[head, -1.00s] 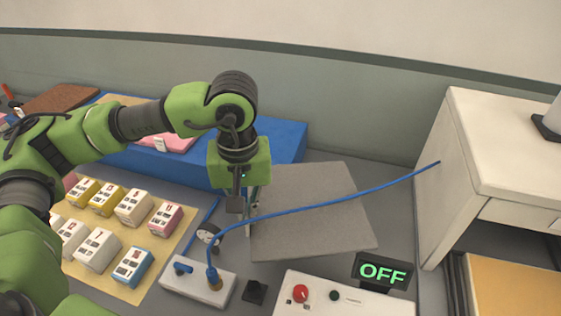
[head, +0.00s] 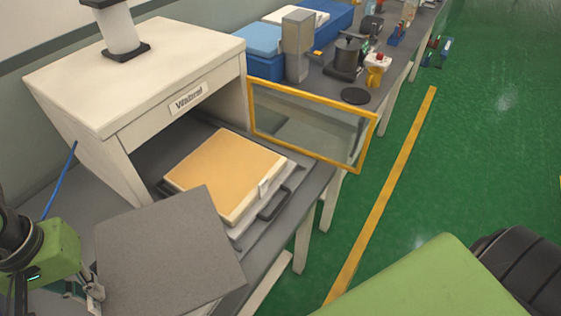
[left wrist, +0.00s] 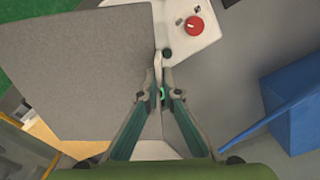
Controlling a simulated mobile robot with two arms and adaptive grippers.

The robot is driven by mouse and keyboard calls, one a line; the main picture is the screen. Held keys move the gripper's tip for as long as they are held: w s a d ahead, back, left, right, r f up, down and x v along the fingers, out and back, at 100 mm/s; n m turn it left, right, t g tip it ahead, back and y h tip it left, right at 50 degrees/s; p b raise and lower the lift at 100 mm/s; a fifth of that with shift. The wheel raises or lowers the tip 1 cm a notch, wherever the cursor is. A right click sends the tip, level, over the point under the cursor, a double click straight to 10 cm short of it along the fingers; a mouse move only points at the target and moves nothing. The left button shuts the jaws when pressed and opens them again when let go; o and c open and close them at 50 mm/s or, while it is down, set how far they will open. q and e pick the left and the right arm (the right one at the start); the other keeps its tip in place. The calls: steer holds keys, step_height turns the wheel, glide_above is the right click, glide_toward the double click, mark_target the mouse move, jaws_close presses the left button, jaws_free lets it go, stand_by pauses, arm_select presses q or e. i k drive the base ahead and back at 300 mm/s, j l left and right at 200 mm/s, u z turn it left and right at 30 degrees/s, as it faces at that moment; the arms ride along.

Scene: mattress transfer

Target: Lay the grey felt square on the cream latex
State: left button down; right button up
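The grey felt square (head: 168,250) is a flat, stiff-looking sheet, held at its edge by my left gripper (head: 94,294). It is in the air in front of the press and overlaps the near-left corner of the cream latex (head: 228,168) in the head view. The latex is a pale yellow-cream slab with a white tag, lying on a tray with dark handles. In the left wrist view the fingers (left wrist: 160,78) are shut on the edge of the felt (left wrist: 85,75). A strip of the latex shows beneath it. My right gripper is out of view.
A white housing labelled "Wabtrel" (head: 135,75) stands behind the tray, open in front. A yellow-framed clear panel (head: 310,125) stands to the tray's right. A blue cable (head: 60,178) runs at left. The red-button control box (left wrist: 190,28) shows in the wrist view.

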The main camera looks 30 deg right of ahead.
mark_target(226, 169)
steer(key=k+l+z, duration=0.3)
steer(key=l, duration=0.3)
steer(key=k+l+z, duration=0.1)
steer(key=l, duration=0.2)
steer(key=k+l+z, duration=0.3)
steer(key=l, duration=0.35)
steer(key=i+l, duration=0.2)
steer(key=i, duration=0.25)
steer(key=i+j, duration=0.2)
steer(key=i, duration=0.1)
